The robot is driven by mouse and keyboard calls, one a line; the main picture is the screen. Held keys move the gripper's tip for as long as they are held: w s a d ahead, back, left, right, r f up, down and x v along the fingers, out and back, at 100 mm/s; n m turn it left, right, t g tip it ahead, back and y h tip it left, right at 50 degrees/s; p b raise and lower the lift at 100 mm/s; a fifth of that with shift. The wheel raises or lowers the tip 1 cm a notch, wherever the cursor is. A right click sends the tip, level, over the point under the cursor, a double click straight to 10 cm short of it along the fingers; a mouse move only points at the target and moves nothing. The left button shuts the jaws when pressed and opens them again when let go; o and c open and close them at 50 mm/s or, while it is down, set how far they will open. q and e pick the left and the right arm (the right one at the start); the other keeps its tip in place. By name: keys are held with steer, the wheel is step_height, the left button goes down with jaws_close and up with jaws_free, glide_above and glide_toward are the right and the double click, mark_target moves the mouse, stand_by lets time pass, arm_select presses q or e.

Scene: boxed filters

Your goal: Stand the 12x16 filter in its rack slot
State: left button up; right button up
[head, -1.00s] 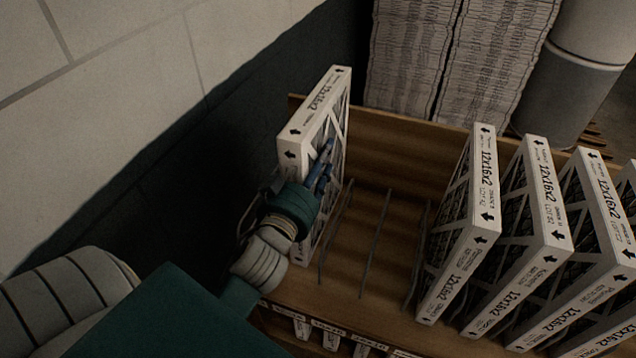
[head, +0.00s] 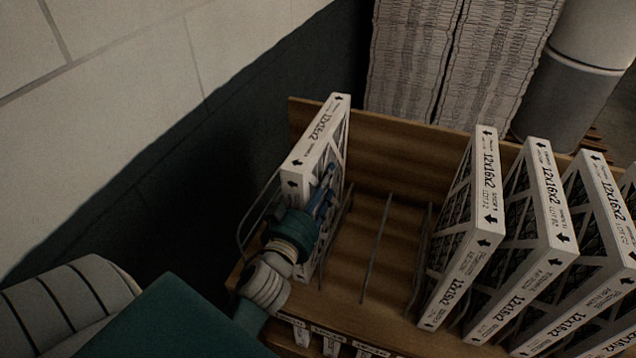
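The 12x16x2 filter (head: 308,142) stands upright at the left end of the wooden rack (head: 385,150), between a wire divider (head: 256,218) on its left and another (head: 338,232) on its right. Its white edge with black arrows faces up. My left gripper (head: 326,192) is at the filter's near part, with blue fingers against its right face. It appears shut on the filter; the far side of the grip is hidden. The filter's bottom edge is hidden, so I cannot tell whether it touches the rack floor. My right gripper is not in view.
Several similar filters (head: 487,160) stand in slots on the right. Empty slots with a wire divider (head: 376,245) lie between. A dark green and white wall (head: 150,90) runs along the left. Stacked pleated material (head: 415,60) and a grey cylinder (head: 575,90) stand behind.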

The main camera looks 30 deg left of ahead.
arm_select(q)
steer(key=shift+r, duration=0.2)
steer(key=b+v, duration=0.3)
steer(key=v, duration=0.9)
steer(key=shift+s+f, duration=0.1)
stand_by(0.3)
